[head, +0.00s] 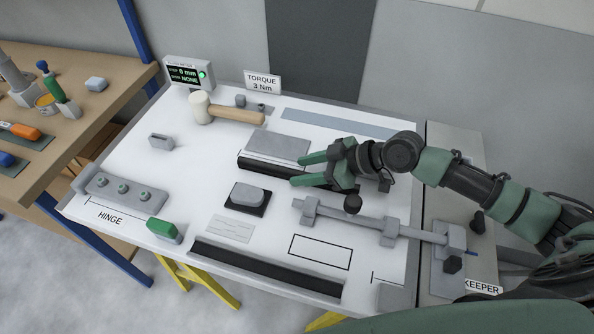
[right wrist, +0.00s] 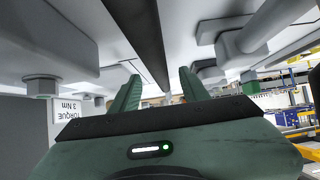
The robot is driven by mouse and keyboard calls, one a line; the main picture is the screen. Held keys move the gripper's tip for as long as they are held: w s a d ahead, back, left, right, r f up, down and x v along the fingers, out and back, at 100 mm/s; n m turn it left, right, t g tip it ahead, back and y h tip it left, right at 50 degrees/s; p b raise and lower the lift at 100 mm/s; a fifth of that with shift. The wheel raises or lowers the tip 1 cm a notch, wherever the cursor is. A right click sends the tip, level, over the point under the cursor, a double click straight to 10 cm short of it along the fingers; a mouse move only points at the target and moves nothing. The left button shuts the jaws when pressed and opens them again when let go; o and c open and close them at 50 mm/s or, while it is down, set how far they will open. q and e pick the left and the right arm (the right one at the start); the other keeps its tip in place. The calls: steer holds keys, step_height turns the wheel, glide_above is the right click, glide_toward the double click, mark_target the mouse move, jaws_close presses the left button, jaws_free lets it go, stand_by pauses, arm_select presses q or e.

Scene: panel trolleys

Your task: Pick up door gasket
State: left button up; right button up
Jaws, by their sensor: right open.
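A black strip (head: 262,165) lies on the white panel, along the front edge of a grey block; it looks like the door gasket. A second, longer black strip (head: 265,270) lies along the panel's front edge, and I cannot tell which is the gasket. My right gripper (head: 300,171) is open at the first strip's right part, one finger on its far side and one on its near side. In the right wrist view, a dark strip (right wrist: 148,40) runs between the open fingers (right wrist: 158,88). Contact cannot be made out. My left gripper is not in view.
A mallet (head: 235,114) and a torque sign (head: 263,83) are at the back. A grey bar latch (head: 365,222) lies just in front of my right gripper. A hinge plate (head: 122,192) is at left, a grey pad (head: 248,196) in the middle. A wooden bench (head: 100,115) stands left.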

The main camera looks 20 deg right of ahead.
steer(key=shift+w+a+f, duration=0.2)
steer(key=shift+a+f, duration=0.05)
steer(key=shift+a, duration=0.05)
jaws_close()
steer(key=shift+r, duration=0.1)
